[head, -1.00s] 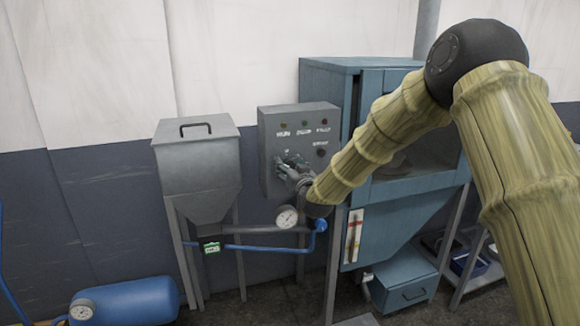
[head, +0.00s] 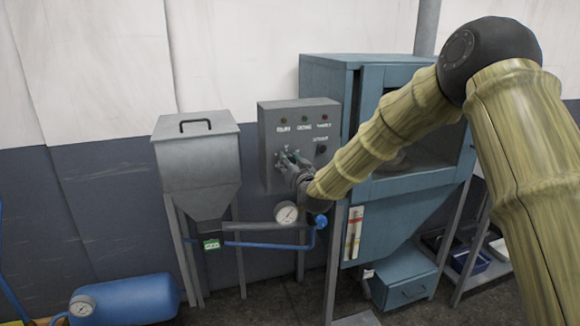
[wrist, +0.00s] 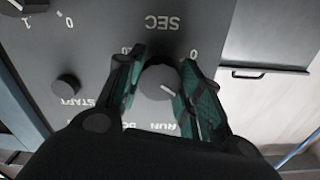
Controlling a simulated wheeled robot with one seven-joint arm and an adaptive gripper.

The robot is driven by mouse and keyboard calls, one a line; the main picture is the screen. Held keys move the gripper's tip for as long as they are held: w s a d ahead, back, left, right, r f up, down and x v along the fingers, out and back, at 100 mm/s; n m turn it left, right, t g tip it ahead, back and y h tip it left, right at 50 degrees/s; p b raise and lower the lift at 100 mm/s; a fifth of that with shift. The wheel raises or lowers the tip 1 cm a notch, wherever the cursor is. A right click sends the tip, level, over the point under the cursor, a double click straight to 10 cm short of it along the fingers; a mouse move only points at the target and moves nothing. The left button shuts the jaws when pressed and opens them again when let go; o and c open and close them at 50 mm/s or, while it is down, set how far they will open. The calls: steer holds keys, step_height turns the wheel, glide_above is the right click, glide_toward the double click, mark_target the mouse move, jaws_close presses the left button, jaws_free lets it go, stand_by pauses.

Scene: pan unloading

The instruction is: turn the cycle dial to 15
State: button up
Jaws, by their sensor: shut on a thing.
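The cycle dial (wrist: 158,84) is a round grey knob on the grey control box (head: 269,128), with a short white pointer line. My gripper (wrist: 161,70) is shut on the dial, one green-padded finger on each side. In the head view my gripper (head: 288,160) is at the box's front, and my wrist hides the dial. "SEC" is printed beyond the dial; the fingers hide part of the scale, so I cannot read the setting.
A dark START button (wrist: 66,88) and another knob (wrist: 30,5) are on the same panel, left of my fingers in the wrist view. A blue cabinet (head: 395,190) stands right of the box, a grey hopper (head: 197,165) left. A pressure gauge (head: 287,213) and blue pipe are below.

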steer(key=m+b, duration=0.3)
steer(key=m, duration=0.1)
steer(key=m+b, duration=0.3)
steer(key=b, duration=0.1)
steer(key=m+b, duration=0.3)
steer(key=m, duration=0.1)
steer(key=shift+f+m+b, duration=0.25)
steer(key=shift+m+b, duration=0.05)
steer(key=shift+o, duration=0.2)
steer(key=m+b, duration=0.5)
steer(key=m, duration=0.1)
steer(key=shift+b, duration=0.35)
steer(key=m+b, duration=0.3)
steer(key=shift+m, duration=0.4)
steer(key=shift+c, duration=0.2)
steer(key=shift+r+m+b, duration=0.2)
steer(key=shift+m+b, duration=0.3)
steer(key=shift+m, duration=0.2)
steer(key=o, duration=1)
steer(key=shift+o, duration=0.2)
steer(key=shift+r, duration=0.1)
